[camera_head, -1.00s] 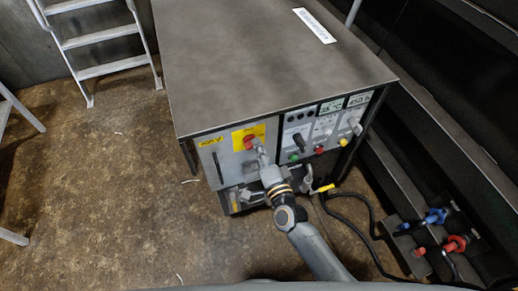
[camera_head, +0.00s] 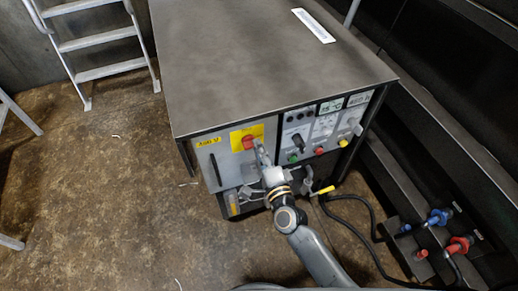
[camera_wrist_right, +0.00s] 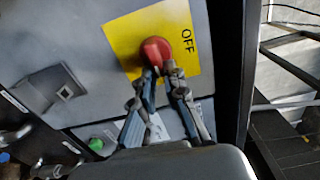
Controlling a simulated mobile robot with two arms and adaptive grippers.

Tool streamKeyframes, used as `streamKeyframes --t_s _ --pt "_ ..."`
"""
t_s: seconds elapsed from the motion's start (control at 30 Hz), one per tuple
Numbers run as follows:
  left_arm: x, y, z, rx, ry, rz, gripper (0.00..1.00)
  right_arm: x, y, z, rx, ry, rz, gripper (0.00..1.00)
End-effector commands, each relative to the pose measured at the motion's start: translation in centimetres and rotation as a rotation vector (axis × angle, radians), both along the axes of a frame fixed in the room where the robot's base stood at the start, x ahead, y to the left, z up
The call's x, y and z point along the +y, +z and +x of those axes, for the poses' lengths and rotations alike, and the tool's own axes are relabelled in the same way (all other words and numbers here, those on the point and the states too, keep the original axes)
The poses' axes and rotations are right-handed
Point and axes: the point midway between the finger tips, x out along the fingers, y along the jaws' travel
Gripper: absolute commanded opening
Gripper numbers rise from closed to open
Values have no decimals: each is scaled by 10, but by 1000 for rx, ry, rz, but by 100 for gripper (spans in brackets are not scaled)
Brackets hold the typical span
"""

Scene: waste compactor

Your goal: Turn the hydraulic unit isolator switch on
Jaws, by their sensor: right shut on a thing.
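The isolator switch is a red knob (camera_head: 249,142) on a yellow plate (camera_head: 237,134) on the front of the grey hydraulic unit (camera_head: 270,70). In the right wrist view the red knob (camera_wrist_right: 155,51) sits on the yellow plate (camera_wrist_right: 122,36), with the word OFF at its right side. My right gripper (camera_head: 256,148) reaches the knob from the front. In the wrist view its fingertips (camera_wrist_right: 160,68) are close together on the knob's near edge, covering part of it. My left gripper is not in view.
Right of the switch, the control panel has a black knob (camera_head: 298,139), green, red and yellow buttons. Ladder steps (camera_head: 95,36) stand at the left. The floor (camera_head: 110,190) at left is clear.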

Motion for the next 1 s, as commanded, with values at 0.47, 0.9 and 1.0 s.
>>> streamKeyframes --t_s 0.47,0.9,1.0 --pt "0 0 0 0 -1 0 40 0 -1 0 1 0 0 35" --pt "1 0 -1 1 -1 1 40 -15 -2 -48 4 1 -2 35" --pt "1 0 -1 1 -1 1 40 -22 -2 -69 5 1 -2 35"
